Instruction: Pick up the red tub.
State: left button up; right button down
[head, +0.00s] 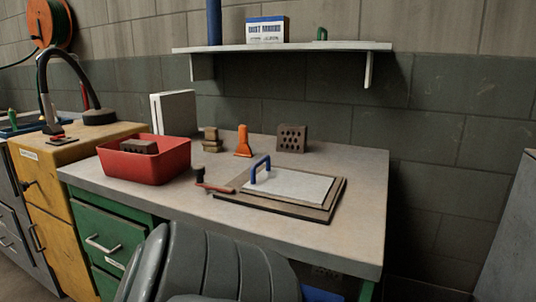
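The red tub (146,168) stands upright near the left end of the grey workbench, close to its front edge. It is open at the top, and a dark grey brick-like block (139,147) lies inside it. Neither of my grippers shows in the head view, so nothing is seen touching the tub.
The workbench (352,228) also holds a hollow brick (292,138), an orange tool (243,141), a board with a blue handle (290,186) and a red-handled tool (215,188). A dark chair (205,265) stands before the bench. A shelf (300,46) hangs above.

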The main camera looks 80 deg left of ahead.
aim_at(174, 156)
jog(key=u, duration=3.2)
jog(key=j+z, duration=0.2)
